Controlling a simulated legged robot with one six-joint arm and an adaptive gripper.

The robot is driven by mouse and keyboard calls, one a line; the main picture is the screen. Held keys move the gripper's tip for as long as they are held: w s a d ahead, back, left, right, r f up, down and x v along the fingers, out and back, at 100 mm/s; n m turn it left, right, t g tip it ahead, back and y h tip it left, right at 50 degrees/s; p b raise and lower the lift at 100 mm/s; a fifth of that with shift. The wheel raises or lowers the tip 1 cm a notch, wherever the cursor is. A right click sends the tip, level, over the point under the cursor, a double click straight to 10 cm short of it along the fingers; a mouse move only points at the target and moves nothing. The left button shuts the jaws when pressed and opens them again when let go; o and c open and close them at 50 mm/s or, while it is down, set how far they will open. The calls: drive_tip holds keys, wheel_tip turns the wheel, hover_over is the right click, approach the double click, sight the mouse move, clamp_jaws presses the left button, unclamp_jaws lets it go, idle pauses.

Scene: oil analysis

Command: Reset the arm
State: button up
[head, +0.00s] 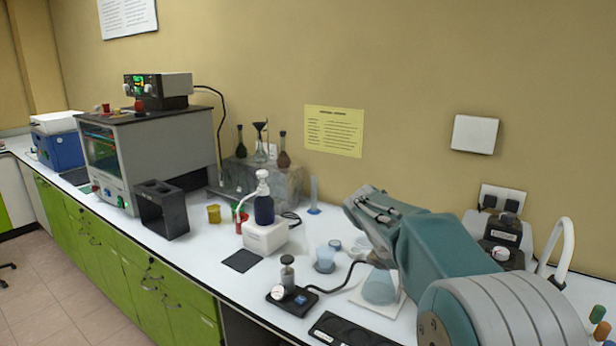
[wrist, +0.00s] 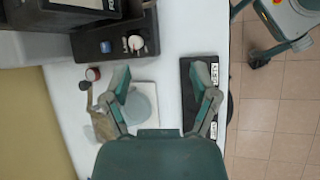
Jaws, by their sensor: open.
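My gripper (wrist: 162,82) is open and empty in the wrist view, its two teal and grey fingers spread apart above the white counter. Between and below the fingers lies a pale round glass vessel (wrist: 143,106) on a white square plate; a gap between fingers and vessel cannot be judged from above. In the head view my teal arm reaches in from the lower right over the counter, folded toward the wall side. Its fingers are not clearly visible there. A conical flask (head: 380,288) stands on a white plate beneath the arm.
The white counter (head: 205,228) carries a white device with a dark bottle (head: 264,208), a small black scale-like device (head: 292,298), a beaker (head: 325,259), and a black open-frame stand (head: 162,208). A large grey oven-like machine (head: 160,150) stands left. Tiled floor (wrist: 275,115) lies beyond the counter edge.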

drive_tip(key=s+a+m+t+y, duration=0.2)
drive_tip(key=s+m, duration=0.1)
drive_tip(key=s, duration=0.6)
drive_tip(key=s+a+m+t+y, duration=0.2)
drive_tip(key=s+m, duration=0.1)
drive_tip(key=s, duration=0.6)
drive_tip(key=s+a+f+m+t+y, duration=0.1)
drive_tip(key=s+a+m+t+y, duration=0.1)
drive_tip(key=s, duration=0.7)
drive_tip(key=shift+a+m+t+y, duration=0.35)
drive_tip(key=shift+m+y, duration=0.25)
drive_tip(key=shift+m, duration=0.2)
